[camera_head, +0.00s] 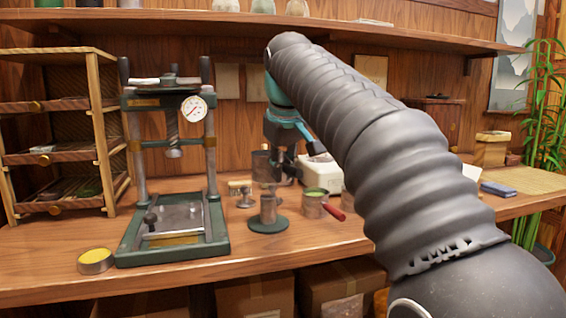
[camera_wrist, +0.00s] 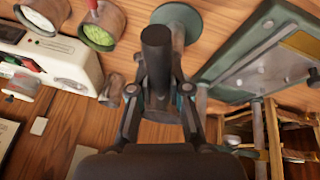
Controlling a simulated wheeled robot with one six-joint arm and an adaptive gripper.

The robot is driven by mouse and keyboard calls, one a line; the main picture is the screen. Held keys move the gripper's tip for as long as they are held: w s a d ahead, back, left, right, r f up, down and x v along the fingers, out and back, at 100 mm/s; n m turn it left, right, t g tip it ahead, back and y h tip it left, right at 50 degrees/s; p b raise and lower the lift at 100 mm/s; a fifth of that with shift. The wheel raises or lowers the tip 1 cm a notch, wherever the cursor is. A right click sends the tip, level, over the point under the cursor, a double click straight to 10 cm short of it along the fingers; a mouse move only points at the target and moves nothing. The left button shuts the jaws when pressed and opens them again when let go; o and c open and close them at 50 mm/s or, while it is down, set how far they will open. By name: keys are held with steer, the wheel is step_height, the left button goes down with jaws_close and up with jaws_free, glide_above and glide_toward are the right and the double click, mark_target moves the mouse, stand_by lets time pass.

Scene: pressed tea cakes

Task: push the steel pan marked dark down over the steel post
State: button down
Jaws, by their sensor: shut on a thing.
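A dark grey cylindrical pan (camera_head: 262,166) is held by my gripper (camera_head: 282,178) at the middle of the bench. In the wrist view my gripper (camera_wrist: 158,98) is shut on this dark cylinder (camera_wrist: 157,55); no marking is readable. The steel post (camera_head: 268,209) stands upright on a round green base (camera_head: 268,225). In the head view the pan appears just above the post, with a small gap. In the wrist view the green base (camera_wrist: 176,14) shows behind the pan, which hides much of the post. I cannot tell how well they line up.
A press with a gauge (camera_head: 194,109) stands left, and a yellow-filled pan (camera_head: 96,262) lies at the front left. A white appliance (camera_head: 322,174) is behind.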

steer(key=shift+f+b, duration=1.55)
steer(key=shift+f, duration=0.3)
steer(key=shift+f+b, duration=2.2)
steer(key=shift+f, duration=1.3)
stand_by(0.4)
steer(key=c, duration=1)
jaws_free()
steer(key=shift+c, duration=0.2)
steer(key=shift+r, duration=0.1)
steer(key=a+v, duration=0.1)
steer(key=v, duration=1)
steer(key=s+d+f+m+p, duration=0.2)
steer(key=s+d+f+m, duration=0.1)
steer(key=s+d+f, duration=0.6)
steer(key=s+d+f+m, duration=0.1)
steer(key=s+d+f, duration=0.2)
steer(key=s+f, duration=0.4)
steer(key=s+d+f+m+p, duration=0.1)
steer(key=s+f, duration=0.6)
steer(key=f, duration=0.9)
steer(key=shift+s+d+m+t+h, duration=0.35)
steer(key=shift+d+m, duration=0.45)
steer(key=shift+d, duration=0.35)
